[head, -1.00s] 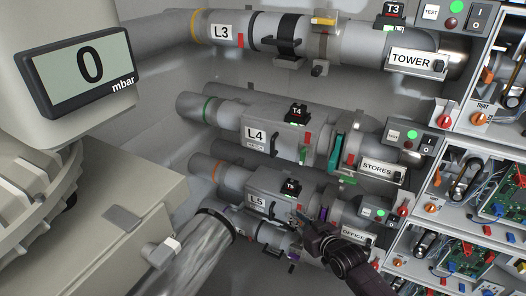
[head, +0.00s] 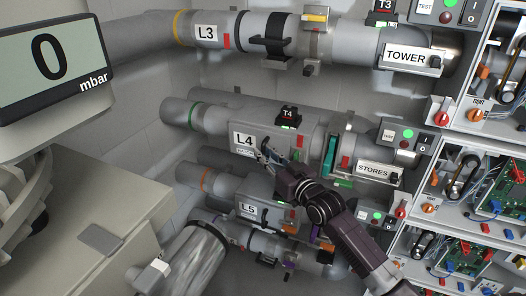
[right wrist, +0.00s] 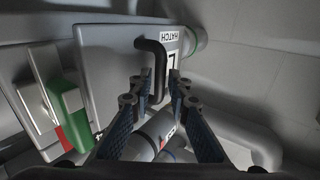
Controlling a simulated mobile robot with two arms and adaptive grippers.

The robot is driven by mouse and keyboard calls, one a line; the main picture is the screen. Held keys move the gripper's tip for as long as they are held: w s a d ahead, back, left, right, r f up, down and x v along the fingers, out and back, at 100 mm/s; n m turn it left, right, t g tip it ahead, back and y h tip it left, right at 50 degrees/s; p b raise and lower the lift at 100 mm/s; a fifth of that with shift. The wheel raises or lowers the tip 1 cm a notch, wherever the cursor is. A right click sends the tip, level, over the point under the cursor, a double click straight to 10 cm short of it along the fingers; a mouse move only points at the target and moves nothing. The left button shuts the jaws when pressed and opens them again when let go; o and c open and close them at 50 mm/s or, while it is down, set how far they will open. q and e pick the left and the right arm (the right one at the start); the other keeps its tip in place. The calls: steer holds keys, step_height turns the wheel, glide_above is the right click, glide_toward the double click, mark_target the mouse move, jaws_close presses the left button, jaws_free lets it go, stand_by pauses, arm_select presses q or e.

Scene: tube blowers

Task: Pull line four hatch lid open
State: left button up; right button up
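The line four hatch lid (head: 246,127) is the grey box front on the L4 pipe, below the T4 unit (head: 287,119), and looks shut. Its black handle (right wrist: 150,48) stands out from the lid (right wrist: 110,45) in the right wrist view. My right gripper (head: 265,155) is at the handle in the head view. In the right wrist view my right gripper (right wrist: 160,74) is open, with one finger on each side of the handle's lower part; small gaps show, and contact cannot be told. My left gripper is not in view.
The L3 pipe (head: 340,42) runs above and the L5 box (head: 250,209) lies below, partly behind my right arm. A STORES control box (head: 405,138) and shelves of circuit boards (head: 503,190) stand at right. A pressure display (head: 50,58) reads 0 mbar at left.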

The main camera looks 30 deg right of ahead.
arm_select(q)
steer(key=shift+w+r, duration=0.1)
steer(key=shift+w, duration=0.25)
arm_select(e)
steer(key=shift+w+a, duration=0.1)
steer(key=shift+w, duration=0.45)
jaws_close()
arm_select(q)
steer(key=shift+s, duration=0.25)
arm_select(e)
steer(key=shift+a, duration=0.1)
